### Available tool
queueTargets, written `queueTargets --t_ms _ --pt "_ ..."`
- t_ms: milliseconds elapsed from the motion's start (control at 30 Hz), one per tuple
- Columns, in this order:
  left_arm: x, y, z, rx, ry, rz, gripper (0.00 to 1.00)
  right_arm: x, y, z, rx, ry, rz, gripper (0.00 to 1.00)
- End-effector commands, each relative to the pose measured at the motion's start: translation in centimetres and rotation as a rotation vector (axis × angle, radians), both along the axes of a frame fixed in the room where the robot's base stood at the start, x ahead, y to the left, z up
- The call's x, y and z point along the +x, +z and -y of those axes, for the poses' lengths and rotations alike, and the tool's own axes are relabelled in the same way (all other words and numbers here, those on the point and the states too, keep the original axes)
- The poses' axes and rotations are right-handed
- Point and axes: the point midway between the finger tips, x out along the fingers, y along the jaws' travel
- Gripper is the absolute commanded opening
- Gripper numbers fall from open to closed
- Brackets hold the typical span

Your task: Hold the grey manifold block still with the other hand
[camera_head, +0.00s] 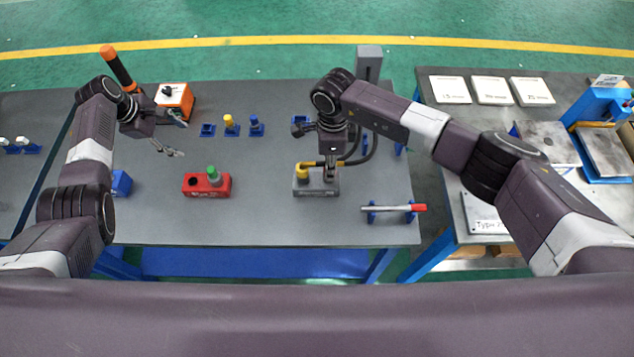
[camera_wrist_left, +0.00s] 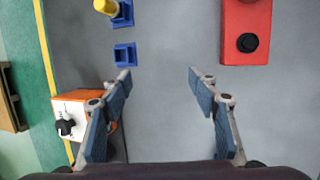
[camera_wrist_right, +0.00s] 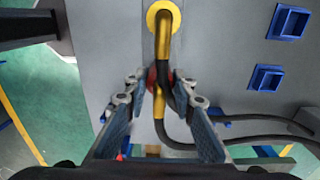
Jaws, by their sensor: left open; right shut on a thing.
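The grey manifold block (camera_head: 322,188) sits on the grey table right of centre, with a yellow round part (camera_head: 302,173) over its left end. My right gripper (camera_head: 331,177) is above the block's right half. It is shut on a yellow bar tool (camera_wrist_right: 163,50) with a black cable, which runs to the yellow round part in the right wrist view. The fingers partly hide the grip and the block there. My left gripper (camera_head: 176,153) is open and empty, well left of the block; its spread fingers (camera_wrist_left: 159,72) show in the left wrist view.
A red block (camera_head: 195,187) with a green cap stands between my left gripper and the grey block. An orange-and-white box (camera_head: 174,100) is behind my left gripper. Small blue holders (camera_head: 207,131) stand further back. A red-tipped rod (camera_head: 392,208) rests at the front right.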

Motion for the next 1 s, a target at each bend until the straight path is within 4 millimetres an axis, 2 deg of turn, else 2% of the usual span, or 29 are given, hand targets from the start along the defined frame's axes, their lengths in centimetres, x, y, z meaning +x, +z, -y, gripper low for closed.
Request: queueTargets --t_ms 33,200,300,433,533,700,1000 --pt "-0.5 -0.5 2.7 -0.064 -0.011 -0.015 0.55 0.0 0.0 -0.1 0.002 0.001 -0.001 0.00" --pt "-2.3 -0.9 11.0 -0.283 -0.044 -0.071 0.55 0.0 0.0 -0.1 0.002 0.001 -0.001 0.00" --pt "-3.6 -0.6 15.7 -0.413 -0.067 -0.105 0.55 -0.1 0.0 -0.1 0.002 0.001 -0.001 0.00" --pt "-5.6 0.0 20.8 -0.564 -0.093 -0.155 0.55 -0.1 0.0 -0.1 0.002 0.001 -0.001 0.00" --pt "-8.0 -1.3 22.9 -0.630 -0.096 -0.211 0.55 -0.1 0.0 -0.1 0.002 0.001 -0.001 0.00" --pt "-10.1 -2.0 25.1 -0.698 -0.099 -0.260 0.55 -0.1 0.0 -0.1 0.001 0.001 -0.001 0.00" --pt "-10.7 -3.3 27.3 -0.715 -0.102 -0.273 0.55 -0.1 0.0 -0.1 0.001 0.001 -0.002 0.00"
